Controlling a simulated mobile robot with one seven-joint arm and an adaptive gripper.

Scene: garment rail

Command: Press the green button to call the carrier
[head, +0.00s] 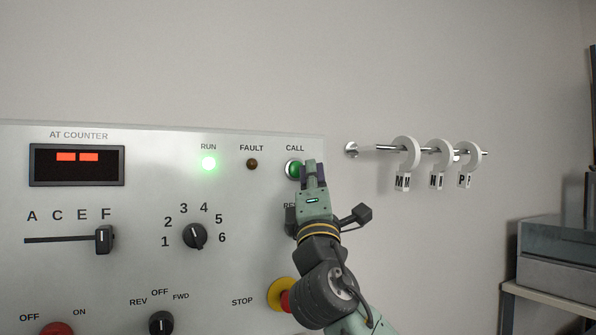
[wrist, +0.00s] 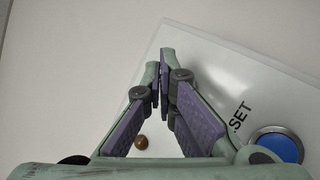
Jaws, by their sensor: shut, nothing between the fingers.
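The green button (head: 293,168) sits in a silver ring under the CALL label near the panel's upper right edge. My gripper (head: 312,166) is shut and empty in front of the panel. Its fingertips overlap the right side of the green button in the head view; whether they touch it I cannot tell. In the wrist view the shut fingertips (wrist: 163,58) point toward the panel's edge, and the green button is not visible there, probably hidden by the fingers. The green RUN lamp (head: 209,163) is lit. The FAULT lamp (head: 252,164) is dark. The counter (head: 76,165) shows two red bars.
A blue button (wrist: 280,145) is by the RESET label. The red STOP button (head: 285,297) on yellow is partly behind my arm. The panel also has a slider (head: 104,239) and a rotary dial (head: 195,236). Right of it, a wall rail (head: 380,148) holds three white tagged hooks (head: 408,152).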

